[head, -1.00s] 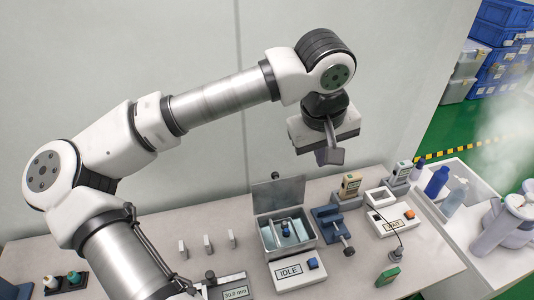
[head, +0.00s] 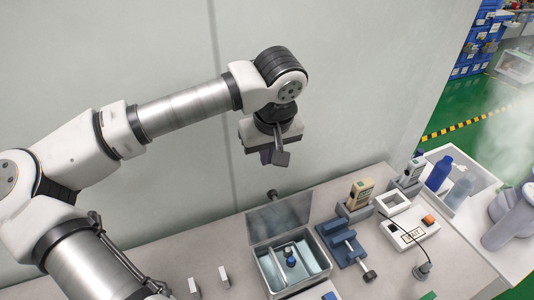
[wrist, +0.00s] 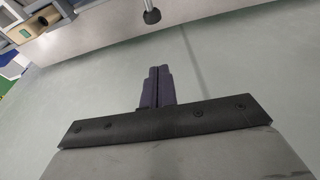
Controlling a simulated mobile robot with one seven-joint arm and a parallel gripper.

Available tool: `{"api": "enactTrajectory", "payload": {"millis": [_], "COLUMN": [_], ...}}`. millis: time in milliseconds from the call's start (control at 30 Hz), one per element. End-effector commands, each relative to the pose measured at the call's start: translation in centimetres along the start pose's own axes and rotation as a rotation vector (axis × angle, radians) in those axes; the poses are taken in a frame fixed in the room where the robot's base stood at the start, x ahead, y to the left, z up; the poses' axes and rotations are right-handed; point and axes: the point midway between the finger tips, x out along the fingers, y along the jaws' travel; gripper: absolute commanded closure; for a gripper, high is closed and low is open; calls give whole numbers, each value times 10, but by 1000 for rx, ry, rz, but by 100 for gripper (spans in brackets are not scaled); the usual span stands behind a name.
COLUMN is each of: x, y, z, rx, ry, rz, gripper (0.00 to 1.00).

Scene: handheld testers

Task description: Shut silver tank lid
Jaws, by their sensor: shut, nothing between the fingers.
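The silver tank (head: 272,272) stands on the bench in the head view, with a small blue-topped item inside it. Its silver lid (head: 279,217) is open, standing up along the tank's back edge. My gripper (head: 275,158) is above and behind the lid, near the wall, apart from it. In the wrist view the gripper's dark fingers (wrist: 157,88) are together with nothing between them. I cannot make out the tank in the wrist view.
A blue clamp-like device (head: 343,243) stands just right of the tank. Further right are a beige tester (head: 359,193) and a white device (head: 410,231) with an orange button. A dark knob (head: 272,194) stands up behind the lid. Small white pieces stand to the left.

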Motion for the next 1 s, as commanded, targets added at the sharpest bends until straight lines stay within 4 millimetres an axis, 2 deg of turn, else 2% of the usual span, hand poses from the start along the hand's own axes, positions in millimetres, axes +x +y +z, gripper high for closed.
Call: {"api": "enactTrajectory", "payload": {"millis": [333, 400, 600, 1000], "x": [72, 64, 59, 59], "y": [1, 1, 0, 0], "z": [1, 12, 32, 38], "rx": [0, 3, 1, -1], "ry": [-6, -2, -1, -1], "rz": [2, 3, 1, 1], "gripper": [100, 100, 100, 100]}}
